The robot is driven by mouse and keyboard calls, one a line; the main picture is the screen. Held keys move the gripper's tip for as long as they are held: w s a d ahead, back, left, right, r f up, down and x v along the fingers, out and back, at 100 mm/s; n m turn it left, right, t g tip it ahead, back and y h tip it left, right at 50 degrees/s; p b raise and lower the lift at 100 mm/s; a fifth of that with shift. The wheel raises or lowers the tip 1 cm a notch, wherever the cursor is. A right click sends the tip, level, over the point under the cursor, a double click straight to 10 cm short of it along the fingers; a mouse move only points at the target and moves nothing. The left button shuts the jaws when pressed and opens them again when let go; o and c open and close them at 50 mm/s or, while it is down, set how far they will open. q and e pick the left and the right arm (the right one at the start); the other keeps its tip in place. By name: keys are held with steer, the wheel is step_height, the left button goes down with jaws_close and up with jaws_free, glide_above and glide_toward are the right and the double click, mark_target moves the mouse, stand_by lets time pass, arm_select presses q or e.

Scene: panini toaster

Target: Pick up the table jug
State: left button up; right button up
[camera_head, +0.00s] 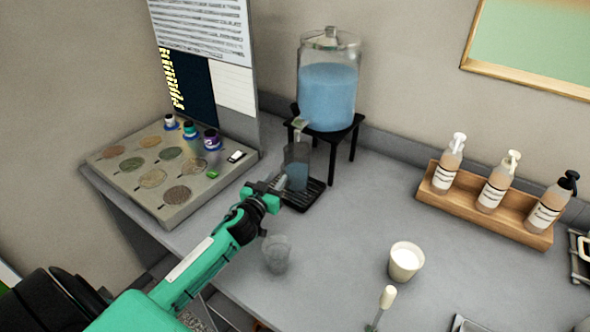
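A clear jug (297,162) with blue liquid in its lower part stands upright on a black drip tray (312,195), below the tap of the large dispenser. I take it for the table jug. My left gripper (278,184) is at the jug's lower left side, very close to it. I cannot tell whether its fingers touch the jug or how far apart they are. My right gripper is out of view.
The glass dispenser (328,85) of blue liquid stands on a black stand (353,135). A clear glass (276,254) is near my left forearm. A white cup (405,262) and a wooden bottle rack (480,208) are at the right. A sample board (150,170) is at the left. The counter centre is clear.

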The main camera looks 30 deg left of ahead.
mark_target(282, 172)
arm_select(q)
steer(key=w, duration=0.1)
steer(key=w+p, duration=0.1)
steer(key=w, duration=0.1)
steer(key=w+p, duration=0.1)
steer(key=w, duration=0.1)
steer(key=shift+w+a+f, duration=0.15)
steer(key=shift+a+f, duration=0.05)
steer(key=shift+f, duration=0.05)
jaws_close()
